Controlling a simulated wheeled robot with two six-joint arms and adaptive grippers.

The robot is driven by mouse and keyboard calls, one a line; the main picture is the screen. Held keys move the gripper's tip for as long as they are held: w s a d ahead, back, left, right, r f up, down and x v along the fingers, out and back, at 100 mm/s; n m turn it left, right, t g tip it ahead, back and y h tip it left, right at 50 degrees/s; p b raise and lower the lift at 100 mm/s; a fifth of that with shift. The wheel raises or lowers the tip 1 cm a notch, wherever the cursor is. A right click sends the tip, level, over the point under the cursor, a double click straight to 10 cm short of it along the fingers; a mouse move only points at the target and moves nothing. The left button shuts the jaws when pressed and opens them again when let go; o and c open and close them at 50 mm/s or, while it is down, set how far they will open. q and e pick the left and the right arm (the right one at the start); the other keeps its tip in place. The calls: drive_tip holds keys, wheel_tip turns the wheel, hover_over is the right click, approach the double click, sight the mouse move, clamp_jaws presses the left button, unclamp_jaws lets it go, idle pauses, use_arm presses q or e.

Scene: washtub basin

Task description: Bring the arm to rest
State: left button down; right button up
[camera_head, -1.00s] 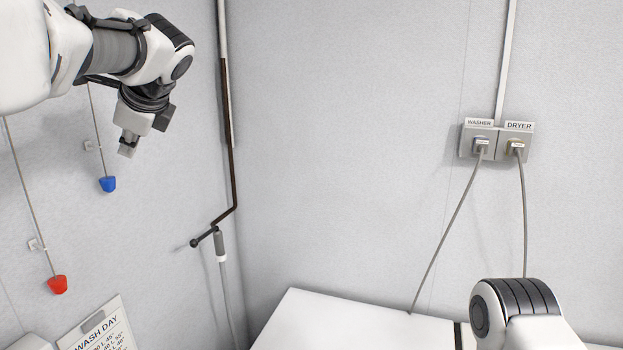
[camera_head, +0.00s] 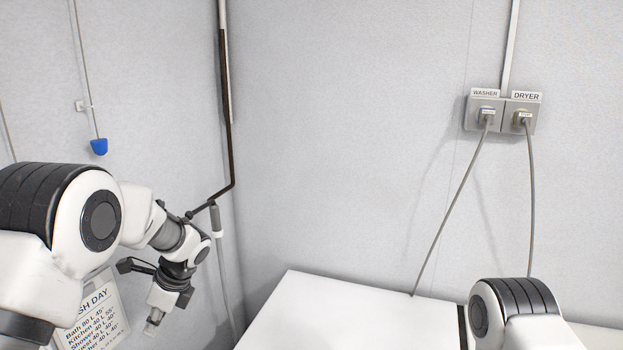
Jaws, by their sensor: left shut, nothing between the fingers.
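My left arm comes in from the left and bends down in front of the left wall. Its gripper (camera_head: 153,325) points downward, shut and empty, in front of the wall near the wash day sheet (camera_head: 95,318). It stands left of the white machine top and touches nothing that I can see. Of my right arm only a white and black joint shows at the lower right; its gripper is out of view.
A white flat top (camera_head: 345,315) fills the lower middle. Washer and dryer plugs (camera_head: 503,116) with hanging cords are on the back wall. A dark crank rod (camera_head: 229,150) and grey hose (camera_head: 222,265) stand at the corner. A blue pull (camera_head: 99,147) hangs on the left wall.

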use_arm(q)
drive_tip(key=s+d+f+g+h+b, duration=0.1)
drive_tip(key=s+f, duration=0.3)
drive_tip(key=f, duration=0.4)
drive_tip(key=s+f+g+b, duration=0.1)
drive_tip(key=s+f, duration=0.3)
drive_tip(key=f, duration=0.4)
drive_tip(key=s+d+f+n+t+h+b, duration=0.1)
drive_tip(key=s+d+f+n+h+b, duration=0.1)
drive_tip(key=s+f+n, duration=0.7)
drive_tip(key=s+d+f+n+t+h+b, duration=0.2)
drive_tip(key=s+f+n, duration=0.7)
drive_tip(key=s, duration=0.8)
drive_tip(key=shift+d+f+b, duration=0.5)
drive_tip(key=shift+d+f, duration=0.45)
use_arm(e)
wheel_tip(320, 180, down, 8)
use_arm(q)
drive_tip(key=shift+s, duration=0.15)
